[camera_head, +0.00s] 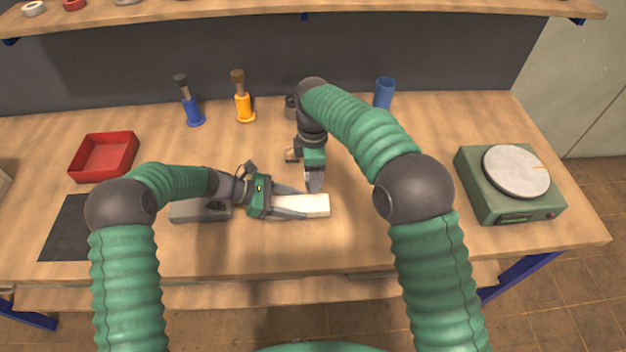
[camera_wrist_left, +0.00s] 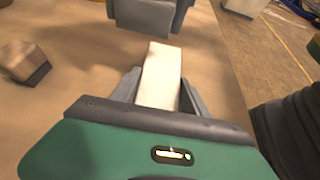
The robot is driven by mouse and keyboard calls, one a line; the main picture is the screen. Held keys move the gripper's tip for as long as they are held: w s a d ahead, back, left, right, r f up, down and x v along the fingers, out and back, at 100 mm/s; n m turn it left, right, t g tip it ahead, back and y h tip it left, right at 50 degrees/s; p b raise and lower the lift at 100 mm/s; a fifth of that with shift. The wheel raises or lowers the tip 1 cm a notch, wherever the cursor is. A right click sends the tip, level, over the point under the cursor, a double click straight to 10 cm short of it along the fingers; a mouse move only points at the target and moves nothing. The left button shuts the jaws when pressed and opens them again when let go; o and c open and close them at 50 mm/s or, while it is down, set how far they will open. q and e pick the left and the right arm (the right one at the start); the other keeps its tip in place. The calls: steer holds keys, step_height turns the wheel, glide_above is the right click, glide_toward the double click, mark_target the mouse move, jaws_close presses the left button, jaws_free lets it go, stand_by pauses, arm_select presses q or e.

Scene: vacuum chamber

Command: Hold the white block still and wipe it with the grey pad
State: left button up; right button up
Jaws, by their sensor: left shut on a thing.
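The white block (camera_head: 314,205) is held lengthwise in my left gripper (camera_head: 290,205), low over the middle of the table. In the left wrist view the white block (camera_wrist_left: 160,78) lies between the two grey fingers, its far end sticking out. My right gripper (camera_head: 314,182) points down just behind the block. A grey piece (camera_wrist_left: 150,14) shows beyond the block's end in the left wrist view; I cannot tell whether it is the grey pad or the right fingers. Whether the right gripper is shut, or touches the block, is unclear.
A grey slab (camera_head: 190,212) lies under my left forearm, beside a dark mat (camera_head: 62,235). A small brown block (camera_head: 292,154) stands near my right gripper. A red tray (camera_head: 104,155), blue tool (camera_head: 192,105), orange tool (camera_head: 243,103), blue cup (camera_head: 384,92) and green scale (camera_head: 515,205) surround the workspace.

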steer(key=shift+r, duration=1.65)
arm_select(q)
steer(key=o, duration=1.1)
steer(key=shift+a, duration=0.1)
